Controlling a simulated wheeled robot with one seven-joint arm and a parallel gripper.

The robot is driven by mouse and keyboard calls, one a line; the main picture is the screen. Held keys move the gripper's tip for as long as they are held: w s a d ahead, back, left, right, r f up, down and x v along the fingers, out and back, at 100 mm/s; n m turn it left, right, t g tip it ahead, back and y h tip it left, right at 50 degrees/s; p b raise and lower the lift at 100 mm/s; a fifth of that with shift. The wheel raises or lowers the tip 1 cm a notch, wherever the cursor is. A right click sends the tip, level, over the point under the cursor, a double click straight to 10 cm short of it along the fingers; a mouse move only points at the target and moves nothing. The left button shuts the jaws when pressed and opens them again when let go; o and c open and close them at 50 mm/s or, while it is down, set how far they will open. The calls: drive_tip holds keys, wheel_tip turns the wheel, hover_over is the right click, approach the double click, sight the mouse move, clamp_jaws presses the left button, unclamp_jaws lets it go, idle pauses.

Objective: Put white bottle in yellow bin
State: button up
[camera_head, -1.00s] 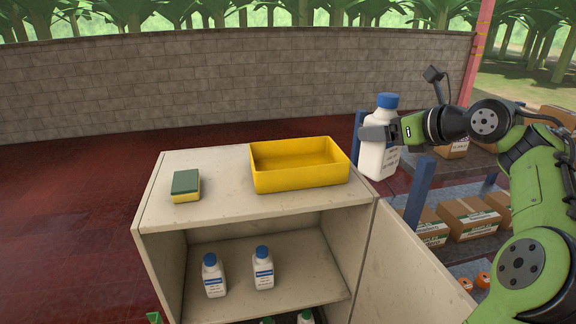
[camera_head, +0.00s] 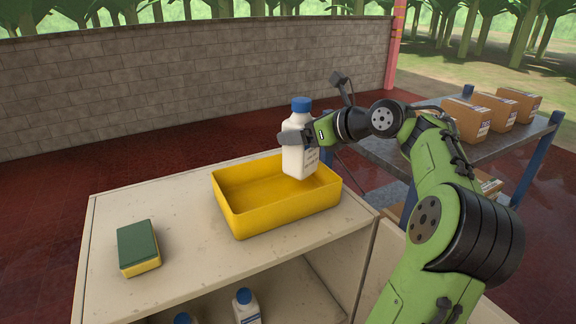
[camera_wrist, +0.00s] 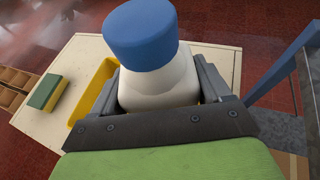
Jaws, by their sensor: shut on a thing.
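A white bottle with a blue cap (camera_head: 299,160) is upright in my gripper (camera_head: 296,138), which is shut around its upper body. In the head view the bottle overlaps the right back part of the yellow bin (camera_head: 275,218); its base shows against the bin's inside and appears above the floor of it. In the wrist view the bottle (camera_wrist: 160,85) fills the middle between the jaws, and part of the yellow bin (camera_wrist: 92,92) shows behind it to the left. The bin looks empty, though the bottle hides part of its inside.
The bin stands on a beige cabinet top (camera_head: 185,225). A green and yellow sponge (camera_head: 138,247) lies to the left of the bin. More blue-capped bottles (camera_head: 245,305) stand in the cabinet below. A shelf with several cardboard boxes (camera_head: 465,120) is at right.

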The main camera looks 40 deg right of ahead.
sight(298, 152)
drive_tip(key=f, duration=0.2)
drive_tip(key=w+f+b, duration=0.1)
drive_tip(key=f, duration=0.2)
drive_tip(key=shift+w+b, duration=0.1)
drive_tip(key=shift+b, duration=0.2)
drive_tip(key=shift+f, duration=0.4)
drive_tip(key=shift+s+r, duration=0.15)
drive_tip(key=shift+s, duration=0.15)
drive_tip(key=shift+w, duration=0.1)
drive_tip(key=o, duration=1.5)
drive_tip(key=a+p+v, duration=0.1)
drive_tip(key=p+v, duration=0.1)
drive_tip(key=v, duration=1)
drive_tip(key=shift+d, duration=0.45)
